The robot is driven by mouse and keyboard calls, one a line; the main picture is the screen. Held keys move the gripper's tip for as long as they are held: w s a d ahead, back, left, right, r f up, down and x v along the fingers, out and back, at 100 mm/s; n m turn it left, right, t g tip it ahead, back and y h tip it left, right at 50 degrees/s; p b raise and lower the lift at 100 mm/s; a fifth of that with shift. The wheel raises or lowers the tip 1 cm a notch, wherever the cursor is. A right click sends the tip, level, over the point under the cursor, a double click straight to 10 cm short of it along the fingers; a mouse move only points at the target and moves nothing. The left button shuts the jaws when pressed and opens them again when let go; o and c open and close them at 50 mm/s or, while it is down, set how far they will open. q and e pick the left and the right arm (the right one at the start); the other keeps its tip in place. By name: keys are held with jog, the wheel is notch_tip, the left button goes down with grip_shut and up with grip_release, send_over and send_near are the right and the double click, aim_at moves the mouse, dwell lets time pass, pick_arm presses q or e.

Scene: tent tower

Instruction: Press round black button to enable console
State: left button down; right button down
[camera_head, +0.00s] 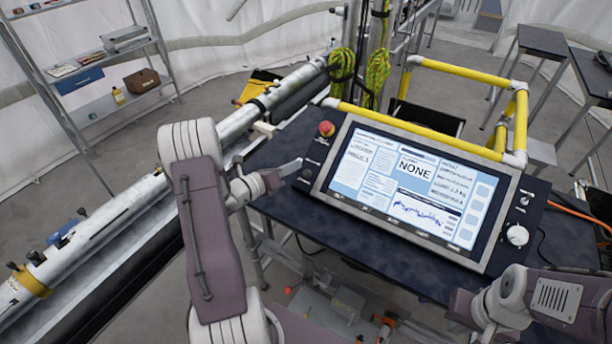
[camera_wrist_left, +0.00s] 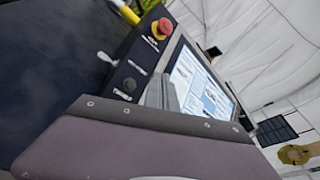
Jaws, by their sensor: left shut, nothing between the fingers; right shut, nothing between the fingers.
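The console (camera_head: 310,195) has a large lit screen (camera_head: 415,190) reading NONE. A small round black button (camera_head: 306,173) is on its left side panel, below the red mushroom button (camera_head: 326,129). In the left wrist view, the black button (camera_wrist_left: 129,85) shows near the finger tips. My left gripper (camera_head: 297,165) is shut and empty, its tip right beside the black button; I cannot tell whether they touch. Its grey fingers also show in the left wrist view (camera_wrist_left: 162,92). My right gripper (camera_head: 462,309) is low at the right, shut, its fingertips hard to make out.
A white knob (camera_head: 517,235) is on the console's right side. Yellow rails (camera_head: 460,72) stand behind the screen. A long metal tube assembly (camera_head: 90,235) runs along the left. Shelves (camera_head: 100,60) stand at the back left. The dark tabletop (camera_head: 345,238) before the screen is clear.

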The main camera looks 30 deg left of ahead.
aim_at(307, 173)
pick_arm(q)
jog(key=shift+w+d+f+b, duration=0.1)
jog(key=shift+w+f+b, duration=0.6)
jog(key=shift+f, duration=0.25)
jog(key=shift+w+d+f+b, duration=0.1)
jog(key=shift+w+f+b, duration=0.55)
jog(key=shift+f, duration=0.25)
jog(key=shift+w+f+b, duration=0.65)
jog(key=shift+f+b, duration=0.05)
jog(key=shift+f, duration=0.25)
jog(key=shift+w+f+b, duration=0.25)
jog(key=shift+f+b, duration=0.1)
jog(key=shift+w+f+b, duration=0.15)
jog(key=shift+f+b, duration=0.15)
jog(key=shift+b, duration=0.05)
jog(key=shift+r, duration=0.15)
dwell(0.5)
jog(key=shift+s+r+p, duration=0.45)
jog(key=shift+r+p, duration=0.05)
jog(key=shift+r, duration=0.05)
